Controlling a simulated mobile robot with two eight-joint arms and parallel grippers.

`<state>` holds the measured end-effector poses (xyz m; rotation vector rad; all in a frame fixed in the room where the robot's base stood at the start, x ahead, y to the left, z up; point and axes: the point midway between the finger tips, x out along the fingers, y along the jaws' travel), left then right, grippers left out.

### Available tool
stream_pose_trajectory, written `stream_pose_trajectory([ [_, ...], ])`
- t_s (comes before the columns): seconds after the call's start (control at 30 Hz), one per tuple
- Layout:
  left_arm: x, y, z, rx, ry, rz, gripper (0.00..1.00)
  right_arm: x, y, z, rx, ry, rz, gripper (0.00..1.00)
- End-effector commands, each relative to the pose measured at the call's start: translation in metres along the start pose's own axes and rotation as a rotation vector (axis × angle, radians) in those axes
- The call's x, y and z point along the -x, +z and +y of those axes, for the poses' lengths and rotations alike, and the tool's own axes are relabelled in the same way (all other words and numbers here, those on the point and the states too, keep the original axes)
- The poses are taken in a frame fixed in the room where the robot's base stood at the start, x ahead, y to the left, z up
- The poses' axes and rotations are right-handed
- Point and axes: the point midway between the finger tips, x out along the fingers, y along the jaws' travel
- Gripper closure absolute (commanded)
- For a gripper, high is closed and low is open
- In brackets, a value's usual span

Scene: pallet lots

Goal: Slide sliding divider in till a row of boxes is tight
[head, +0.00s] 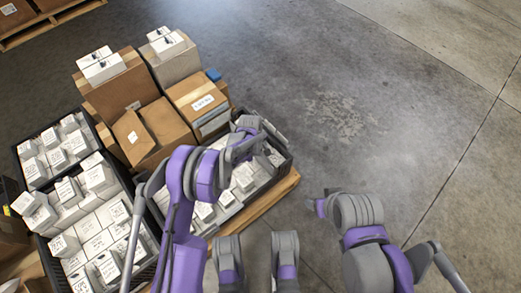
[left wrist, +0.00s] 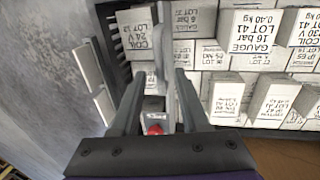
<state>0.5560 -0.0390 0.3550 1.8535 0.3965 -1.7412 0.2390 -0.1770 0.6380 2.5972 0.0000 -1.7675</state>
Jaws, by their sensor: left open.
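Rows of white labelled boxes (head: 242,178) stand in a dark crate (head: 228,217) on the pallet's near right side. My left arm reaches over this crate. In the left wrist view my left gripper (left wrist: 158,76) is open, its two fingers pointing into a crate at its slotted dark end wall (left wrist: 112,38). A small grey piece with a red spot (left wrist: 155,129) shows between the fingers near the palm; I cannot tell whether it is part of the sliding divider. White boxes (left wrist: 257,32) stand right of the fingers.
Two more crates of white boxes (head: 87,225) fill the pallet's left side. Brown cartons (head: 150,130) are stacked behind the near crate, with white boxes (head: 100,65) on top. The wooden pallet edge (head: 268,196) shows at right. The concrete floor (head: 400,130) to the right is clear.

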Motion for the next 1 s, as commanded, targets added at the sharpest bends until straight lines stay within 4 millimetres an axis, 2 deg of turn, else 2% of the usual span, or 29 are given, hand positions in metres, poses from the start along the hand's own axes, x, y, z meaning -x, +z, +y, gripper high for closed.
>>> stream_pose_trajectory([
  [0.1, -0.0069, 0.0001, -0.0001, 0.0, 0.0, 0.0, 0.55, -0.0012, 0.0002, 0.0, 0.0, 0.0, 0.0, 0.28],
  [0.37, -0.0078, 0.0001, -0.0002, 0.0, 0.0, 0.0, 0.55, -0.0011, 0.0002, 0.0, 0.0, 0.0, 0.0, 0.28],
  [0.47, -0.0077, 0.0001, -0.0002, 0.0, 0.0, 0.0, 0.7, -0.0011, 0.0002, 0.0, 0.0, 0.0, 0.0, 0.28],
  [0.63, -0.0076, 0.0, -0.0003, 0.0, 0.0, 0.0, 1.0, -0.0011, 0.0002, 0.0, 0.0, 0.0, 0.0, 0.28],
  [1.0, -0.0075, -0.0001, -0.0002, 0.0, 0.0, 0.0, 1.0, -0.0011, 0.0002, 0.0, 0.0, 0.0, 0.0, 0.28],
])
